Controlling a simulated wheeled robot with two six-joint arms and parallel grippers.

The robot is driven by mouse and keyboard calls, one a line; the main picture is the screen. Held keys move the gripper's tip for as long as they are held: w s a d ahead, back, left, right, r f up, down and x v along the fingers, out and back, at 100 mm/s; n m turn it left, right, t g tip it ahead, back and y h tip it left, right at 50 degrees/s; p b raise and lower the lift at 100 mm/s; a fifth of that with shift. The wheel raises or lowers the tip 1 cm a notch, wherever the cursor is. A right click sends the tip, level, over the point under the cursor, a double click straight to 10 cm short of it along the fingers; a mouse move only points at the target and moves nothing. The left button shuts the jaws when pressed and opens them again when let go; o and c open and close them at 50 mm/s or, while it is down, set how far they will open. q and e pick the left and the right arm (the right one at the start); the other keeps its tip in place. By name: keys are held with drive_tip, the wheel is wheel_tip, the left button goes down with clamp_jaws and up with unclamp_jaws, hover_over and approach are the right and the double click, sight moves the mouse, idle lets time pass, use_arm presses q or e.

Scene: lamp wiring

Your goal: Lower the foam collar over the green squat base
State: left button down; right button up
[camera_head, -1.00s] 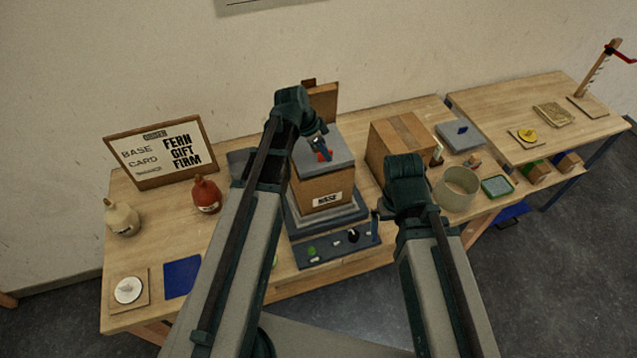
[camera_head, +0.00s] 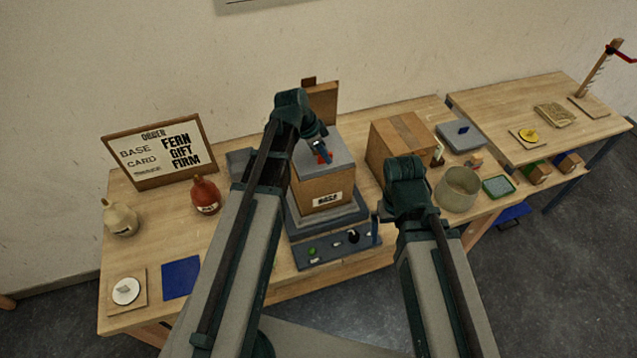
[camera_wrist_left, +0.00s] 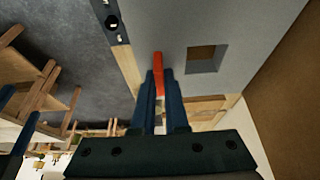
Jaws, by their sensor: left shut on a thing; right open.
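A grey slab with a square opening, which looks like the foam collar (camera_head: 340,152), is at the top of a cardboard box (camera_head: 322,190) labelled BASE. In the left wrist view the slab (camera_wrist_left: 185,25) fills the upper middle, with its opening to the right of my fingers. My left gripper (camera_head: 321,150) is shut on a red tab (camera_wrist_left: 158,68) at the slab. Whether the slab rests in the box or hangs slightly above it, I cannot tell. The green squat base is not visible. My right gripper (camera_head: 377,226) is open in front of the box's right side, mostly hidden by its wrist.
The box stands on a grey stepped stand with a control panel (camera_head: 335,250) in front. A closed carton (camera_head: 402,150) and a round beige tub (camera_head: 457,188) stand to the right. Red (camera_head: 205,195) and cream (camera_head: 121,219) bottles and a sign (camera_head: 160,152) are at the left.

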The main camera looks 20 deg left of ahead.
sight(322, 163)
use_arm(q)
drive_tip(key=shift+f, duration=0.25)
idle(0.4)
drive_tip(key=shift+f+b, duration=0.65)
drive_tip(key=shift+b, duration=0.15)
drive_tip(key=shift+f, duration=0.25)
drive_tip(key=shift+f+b, duration=0.5)
drive_tip(key=shift+b, duration=0.2)
drive_tip(key=shift+f+b, duration=0.3)
drive_tip(key=shift+f+b, duration=0.35)
drive_tip(key=shift+f+b, duration=0.25)
drive_tip(key=shift+b, duration=0.05)
idle(0.6)
drive_tip(key=shift+f+b, duration=0.35)
drive_tip(key=shift+f, duration=0.05)
